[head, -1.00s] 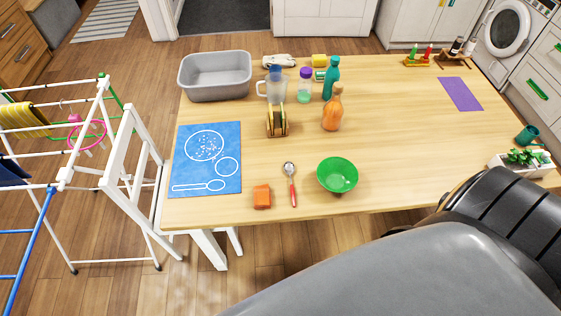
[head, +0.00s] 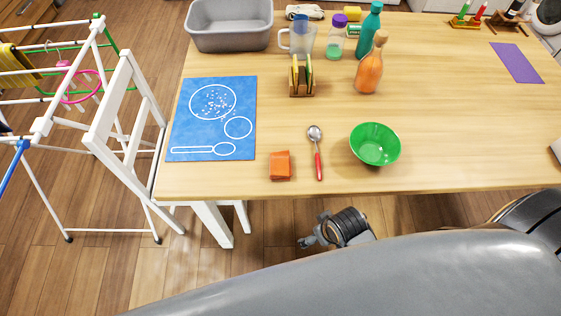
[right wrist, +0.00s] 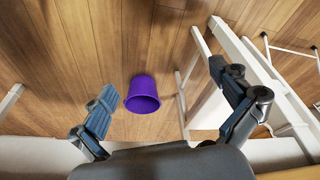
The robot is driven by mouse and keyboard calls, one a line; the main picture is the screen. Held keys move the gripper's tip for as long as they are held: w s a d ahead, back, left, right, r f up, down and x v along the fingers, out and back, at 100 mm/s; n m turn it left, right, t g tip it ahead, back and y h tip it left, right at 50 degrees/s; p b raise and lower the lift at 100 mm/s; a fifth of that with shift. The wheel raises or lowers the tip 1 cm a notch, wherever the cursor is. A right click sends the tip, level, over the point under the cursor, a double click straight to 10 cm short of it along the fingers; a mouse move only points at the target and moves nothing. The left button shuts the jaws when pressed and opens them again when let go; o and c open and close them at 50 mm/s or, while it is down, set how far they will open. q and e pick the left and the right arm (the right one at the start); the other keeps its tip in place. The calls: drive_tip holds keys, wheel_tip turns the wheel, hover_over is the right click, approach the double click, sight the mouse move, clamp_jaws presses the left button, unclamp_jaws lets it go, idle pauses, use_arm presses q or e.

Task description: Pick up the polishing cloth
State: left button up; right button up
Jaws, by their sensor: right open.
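An orange folded piece (head: 280,165), which may be the polishing cloth, lies near the table's front edge, left of a red-handled spoon (head: 318,155). My right gripper (right wrist: 166,84) is open and empty in the right wrist view, over the floor. What looks like my right gripper (head: 312,242) shows in the head view, low in front of the table edge and apart from the items. My left gripper is not in view.
A blue mat (head: 215,140), a green bowl (head: 375,144), a toast rack (head: 301,78), an orange bottle (head: 370,70) and a grey basin (head: 230,32) are on the table (head: 470,135). A white drying rack (head: 115,105) stands left. A purple bucket (right wrist: 143,90) is on the floor.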

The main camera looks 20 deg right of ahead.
wheel_tip(320, 180, up, 13)
drive_tip(key=w+a+n+t+y, duration=0.1)
drive_tip(key=w+a, duration=0.1)
drive_tip(key=a, duration=0.1)
drive_tip(key=w+a+r+n+g+y, duration=0.2)
drive_tip(key=w+a+r+n, duration=0.5)
drive_tip(key=w+a, duration=0.15)
wheel_tip(320, 180, up, 8)
drive_tip(key=r+n+g+h, duration=0.1)
drive_tip(key=n+g+h, duration=0.15)
drive_tip(key=n, duration=0.25)
hover_over(281, 161)
drive_tip(key=shift+t+h, duration=0.25)
drive_tip(key=shift+h, duration=0.2)
drive_tip(key=f, duration=0.8)
drive_tip(key=shift+d+f+b, duration=0.1)
drive_tip(key=shift+d+b, duration=0.1)
drive_tip(key=shift+b, duration=0.15)
drive_tip(key=shift+a+f, duration=0.2)
drive_tip(key=shift+f, duration=2.55)
drive_tip(key=shift+c, duration=0.2)
